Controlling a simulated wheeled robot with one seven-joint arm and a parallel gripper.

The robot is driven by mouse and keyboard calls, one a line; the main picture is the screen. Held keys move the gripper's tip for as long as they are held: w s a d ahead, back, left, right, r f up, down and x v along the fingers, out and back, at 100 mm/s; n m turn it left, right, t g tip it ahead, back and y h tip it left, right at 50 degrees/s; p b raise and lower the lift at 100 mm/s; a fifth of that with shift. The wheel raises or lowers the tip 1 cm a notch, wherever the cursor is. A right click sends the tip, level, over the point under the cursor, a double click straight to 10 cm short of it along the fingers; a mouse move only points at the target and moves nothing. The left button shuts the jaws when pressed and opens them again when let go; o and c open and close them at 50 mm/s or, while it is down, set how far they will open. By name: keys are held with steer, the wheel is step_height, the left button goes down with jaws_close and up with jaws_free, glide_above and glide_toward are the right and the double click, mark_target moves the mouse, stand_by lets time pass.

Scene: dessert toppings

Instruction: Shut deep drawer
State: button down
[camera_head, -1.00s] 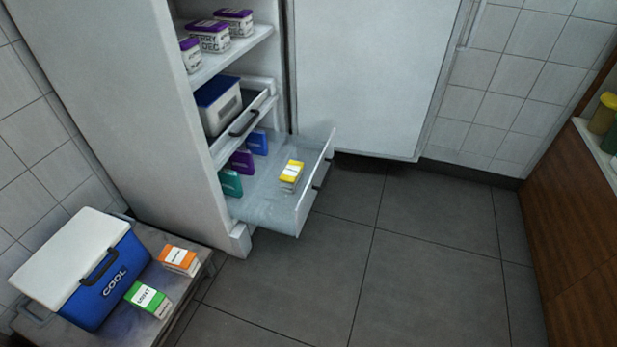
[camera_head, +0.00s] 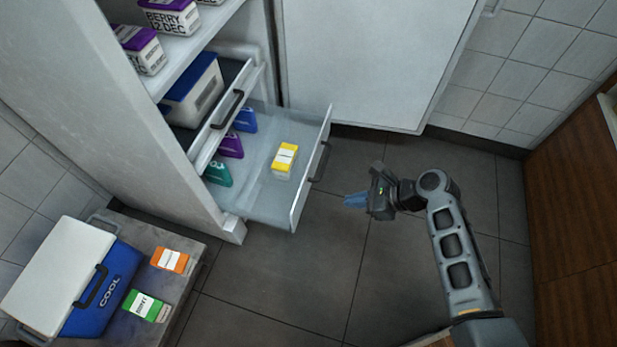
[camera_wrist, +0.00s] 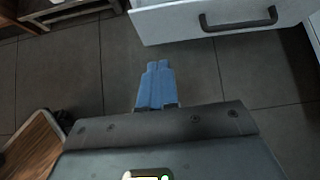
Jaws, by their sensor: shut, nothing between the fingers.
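The deep drawer (camera_head: 262,190) is the lower drawer of the fridge (camera_head: 170,120) and stands pulled out. It holds a yellow box (camera_head: 284,160) near its front and teal, purple and blue packs farther in. Its dark handle (camera_head: 320,161) is on the front panel, and in the wrist view the handle (camera_wrist: 238,21) is at the upper right. My gripper (camera_head: 353,200) is shut and empty, with blue fingers. It is in front of the drawer, to the right of the front panel and apart from it. In the wrist view my fingers (camera_wrist: 157,84) are together, pointing toward the floor below the panel.
The shallower drawer (camera_head: 225,108) above holds a blue-lidded tub. The open fridge door (camera_head: 370,60) stands behind. A low table (camera_head: 115,329) at lower left carries a blue cooler (camera_head: 95,285), an orange box and a green box. Dark floor is clear before the drawer.

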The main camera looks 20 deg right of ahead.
steer(key=w, duration=0.1)
steer(key=b, duration=0.6)
glide_toward(298, 198)
steer(key=shift+d+f+x, duration=0.1)
steer(key=shift+d+x, duration=0.05)
steer(key=shift+x, duration=0.95)
steer(key=shift+d+f+x, duration=0.1)
steer(key=shift+f+x, duration=0.05)
steer(key=shift+x, duration=0.95)
steer(key=shift+d+f+x, duration=0.1)
steer(key=shift+d+x, duration=0.05)
steer(key=shift+x, duration=0.95)
steer(key=shift+a, duration=0.15)
